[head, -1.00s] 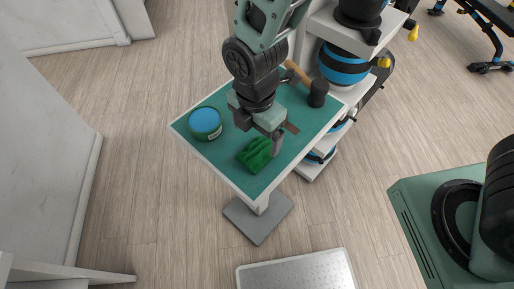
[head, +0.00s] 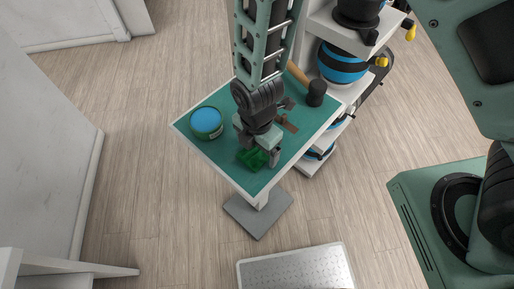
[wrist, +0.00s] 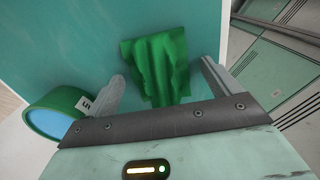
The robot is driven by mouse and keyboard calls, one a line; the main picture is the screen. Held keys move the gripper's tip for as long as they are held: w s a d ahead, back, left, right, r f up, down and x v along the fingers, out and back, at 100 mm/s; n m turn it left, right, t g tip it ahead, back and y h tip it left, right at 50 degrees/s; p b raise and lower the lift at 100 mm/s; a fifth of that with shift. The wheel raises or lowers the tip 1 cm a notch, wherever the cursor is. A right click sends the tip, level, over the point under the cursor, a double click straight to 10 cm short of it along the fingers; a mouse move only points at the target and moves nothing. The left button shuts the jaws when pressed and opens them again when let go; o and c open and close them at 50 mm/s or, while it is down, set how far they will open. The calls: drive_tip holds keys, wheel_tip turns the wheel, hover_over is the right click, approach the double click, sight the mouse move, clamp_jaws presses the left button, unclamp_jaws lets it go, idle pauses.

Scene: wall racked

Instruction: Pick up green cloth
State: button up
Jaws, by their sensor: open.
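The green cloth (head: 250,160) lies crumpled on the teal table top (head: 226,160), near its front edge. In the wrist view the cloth (wrist: 157,68) lies ahead of and between the two fingers. My gripper (head: 262,158) is open and over the cloth, hiding part of it in the head view. In the wrist view my gripper (wrist: 163,85) has its fingers spread to either side of the cloth's lower part, with nothing seen held. I cannot tell whether the fingers touch the cloth or the table.
A hammer (head: 316,93) lies at the back right. A white rack (head: 345,92) with blue items stands beyond the table's right side.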

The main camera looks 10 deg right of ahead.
drive_tip(key=c, duration=1.1)
drive_tip(key=shift+r, duration=0.1)
wheel_tip(320, 180, up, 10)
drive_tip(key=shift+f+b, duration=0.1)
drive_tip(key=shift+b, duration=1.05)
